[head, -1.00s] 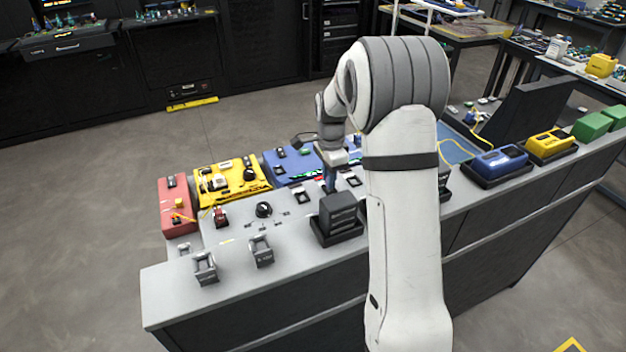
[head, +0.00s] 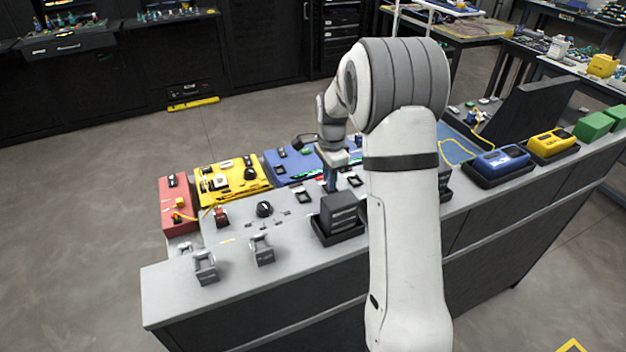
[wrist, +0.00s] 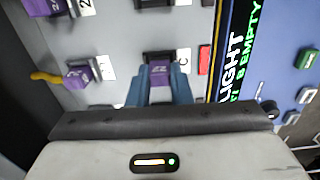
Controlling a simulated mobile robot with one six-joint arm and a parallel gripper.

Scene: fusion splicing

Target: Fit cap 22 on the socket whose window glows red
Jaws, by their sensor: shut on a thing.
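My gripper (wrist: 160,85) is shut on a small purple cap (wrist: 160,72), held between its two blue fingers. The cap's printed number appears upside down and looks like 22. A dark socket (wrist: 157,57) lies right at the cap's far end, beside a label C (wrist: 184,57) and a red window (wrist: 204,60). I cannot tell whether the cap touches or sits in the socket. In the head view, my gripper (head: 331,180) points down at the grey bench top among the sockets. The cap is too small to make out there.
Another purple cap (wrist: 78,76) with a yellow piece beside it stands to the left in the wrist view. A dark panel with green and white text (wrist: 240,50) lies to the right. A black block (head: 340,212) stands on the bench near my arm.

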